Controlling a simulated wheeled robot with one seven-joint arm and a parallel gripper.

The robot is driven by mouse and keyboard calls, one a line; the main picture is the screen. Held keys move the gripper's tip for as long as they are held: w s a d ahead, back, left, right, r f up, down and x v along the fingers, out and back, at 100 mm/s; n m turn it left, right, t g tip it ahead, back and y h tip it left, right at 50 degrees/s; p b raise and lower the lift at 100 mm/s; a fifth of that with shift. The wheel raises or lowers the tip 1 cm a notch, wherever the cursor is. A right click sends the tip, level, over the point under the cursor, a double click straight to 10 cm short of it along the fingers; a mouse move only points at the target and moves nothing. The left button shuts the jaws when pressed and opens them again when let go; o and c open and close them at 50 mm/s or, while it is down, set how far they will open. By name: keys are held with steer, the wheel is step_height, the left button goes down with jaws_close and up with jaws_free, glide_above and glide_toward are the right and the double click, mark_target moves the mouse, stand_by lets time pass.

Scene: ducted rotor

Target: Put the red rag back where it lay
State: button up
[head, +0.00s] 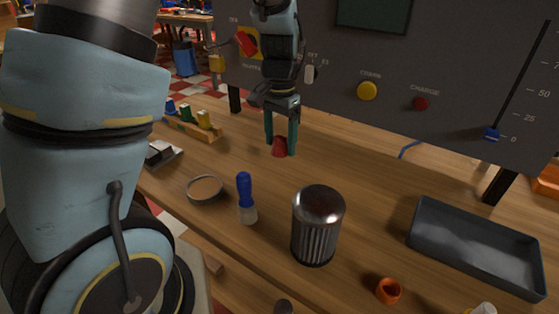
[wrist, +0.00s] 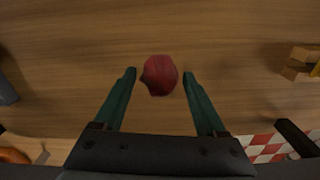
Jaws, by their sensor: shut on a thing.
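The red rag (head: 279,147) is a small crumpled bundle between the fingertips of my gripper (head: 281,150). In the wrist view the rag (wrist: 160,75) sits between the two green fingers of the gripper (wrist: 159,73), with bare wood behind it. The gripper points down in front of the grey panel and is shut on the rag. I cannot tell for sure whether the rag's underside touches the wooden bench (head: 350,185) or hangs a little above it.
A metal ribbed cylinder (head: 317,228), a blue-handled tool (head: 246,197) and a round dish (head: 205,190) stand nearer. A grey tray (head: 475,250) lies right, an orange ring (head: 388,290) in front. The control panel (head: 420,70) rises behind. Bench around the rag is clear.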

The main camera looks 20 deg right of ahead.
mark_target(280, 171)
steer(key=shift+f+p, duration=0.4)
steer(key=shift+f, duration=2.55)
steer(key=o, duration=1.4)
steer(key=shift+o, duration=0.2)
step_height(280, 171, up, 12)
steer(key=shift+r+b, duration=0.1)
steer(key=shift+b, duration=0.6)
steer(key=s+a+f+n, duration=0.1)
steer(key=a+n, duration=0.4)
steer(key=a, duration=0.7)
steer(key=s+a+f+n+t, duration=0.1)
steer(key=a+n, duration=0.4)
steer(key=a, duration=0.7)
steer(key=shift+s+a+f+n+t, duration=0.25)
steer(key=shift+s+a+n+t, duration=0.05)
steer(key=shift+s+a, duration=0.15)
